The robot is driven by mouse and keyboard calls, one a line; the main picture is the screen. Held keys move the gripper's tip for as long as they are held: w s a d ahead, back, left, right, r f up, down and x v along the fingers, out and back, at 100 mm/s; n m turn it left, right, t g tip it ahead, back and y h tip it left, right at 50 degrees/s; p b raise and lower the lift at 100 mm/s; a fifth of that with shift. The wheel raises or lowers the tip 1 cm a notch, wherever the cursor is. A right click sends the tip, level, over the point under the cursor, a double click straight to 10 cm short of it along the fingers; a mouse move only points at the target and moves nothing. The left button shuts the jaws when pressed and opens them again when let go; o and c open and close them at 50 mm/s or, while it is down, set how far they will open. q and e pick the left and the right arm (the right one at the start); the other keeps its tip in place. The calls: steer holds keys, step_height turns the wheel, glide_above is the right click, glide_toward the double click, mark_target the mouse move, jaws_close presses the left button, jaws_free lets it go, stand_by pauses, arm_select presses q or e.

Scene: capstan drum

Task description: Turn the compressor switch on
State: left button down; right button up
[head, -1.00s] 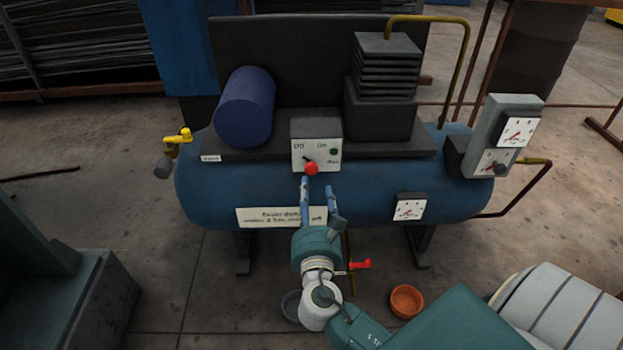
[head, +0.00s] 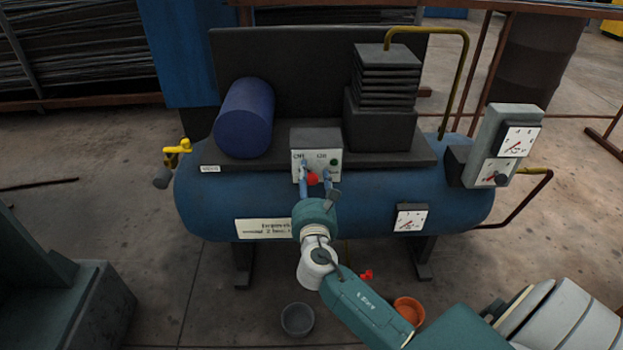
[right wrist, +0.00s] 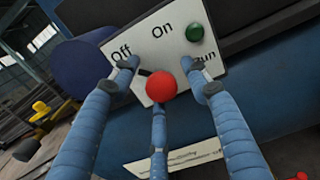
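The compressor switch is a lever with a red ball knob (head: 312,179) on a white panel (head: 325,158) at the front of the blue compressor tank (head: 370,200). In the right wrist view the panel (right wrist: 178,52) reads "Off" at left and "On" to its right. The lever's short black end shows just below "Off", beside the red knob (right wrist: 161,88). My right gripper (head: 316,170) is open in front of the panel. Its fingers (right wrist: 163,64) stand left, right and below the knob, and contact with it cannot be told. My left gripper is not in view.
A green button (right wrist: 195,33) sits at the panel's right, near the right finger. A dark blue cylinder (head: 245,118) and a finned black block (head: 382,110) flank the panel. Gauges (head: 411,217) are at right. A grey bowl (head: 297,320) and an orange bowl (head: 409,310) are on the floor.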

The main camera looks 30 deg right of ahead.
steer(key=c, duration=1.1)
